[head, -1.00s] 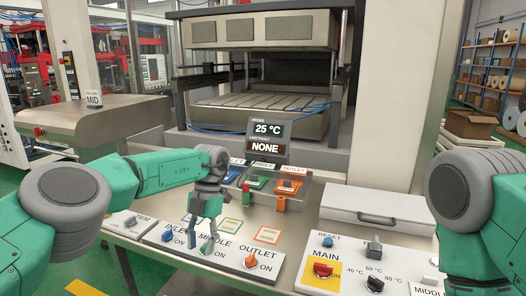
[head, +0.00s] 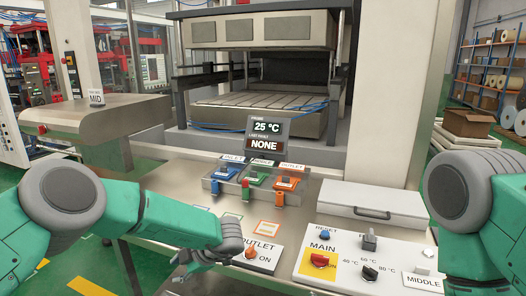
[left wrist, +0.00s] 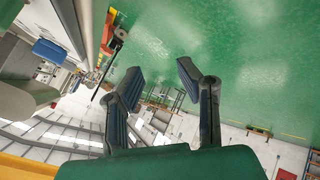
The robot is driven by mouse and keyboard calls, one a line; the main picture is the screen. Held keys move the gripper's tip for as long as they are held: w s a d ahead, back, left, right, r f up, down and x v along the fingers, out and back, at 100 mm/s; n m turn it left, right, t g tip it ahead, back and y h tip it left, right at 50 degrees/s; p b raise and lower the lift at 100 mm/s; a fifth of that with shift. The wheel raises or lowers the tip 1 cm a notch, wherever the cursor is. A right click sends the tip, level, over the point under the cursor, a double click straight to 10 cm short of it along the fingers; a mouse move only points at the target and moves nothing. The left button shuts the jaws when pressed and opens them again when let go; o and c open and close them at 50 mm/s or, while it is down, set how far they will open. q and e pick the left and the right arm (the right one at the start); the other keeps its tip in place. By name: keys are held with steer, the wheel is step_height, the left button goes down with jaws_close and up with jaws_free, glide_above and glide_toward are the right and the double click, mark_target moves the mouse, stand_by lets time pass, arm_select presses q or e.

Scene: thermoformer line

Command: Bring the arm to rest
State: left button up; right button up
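My left arm (head: 160,215) reaches in from the left of the head view, low in front of the panel. Its gripper (head: 185,263) shows only partly, dark, below the forearm near the panel's front edge. In the left wrist view the left gripper (left wrist: 158,80) has its two fingers apart with nothing between them, and green floor beyond. My right arm (head: 470,200) shows at the right edge of the head view; its gripper is out of view.
Blue, green and orange handles (head: 280,198) stand behind under a display (head: 266,132). A MAIN switch panel (head: 340,265) and a closed white case (head: 372,205) are to the right.

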arm_select(q)
steer(key=s+a+f+m+t+h, duration=0.35)
steer(key=s+f+m+h, duration=0.25)
steer(key=s+f+m, duration=0.95)
steer(key=s+a+r+m+g+h, duration=0.1)
steer(key=s+a+r+m+g, duration=0.2)
steer(key=s, duration=1.1)
steer(key=s+a+m+g+h, duration=0.1)
steer(key=s+m+g+h, duration=0.3)
steer(key=s, duration=1)
step_height(320, 180, down, 14)
steer(key=w+d+m+t+y+b, duration=0.1)
steer(key=w+m+y+b, duration=0.1)
steer(key=b, duration=1.2)
steer(key=shift+w+d+r, duration=0.2)
steer(key=shift+w+d, duration=0.15)
steer(key=shift+t, duration=0.25)
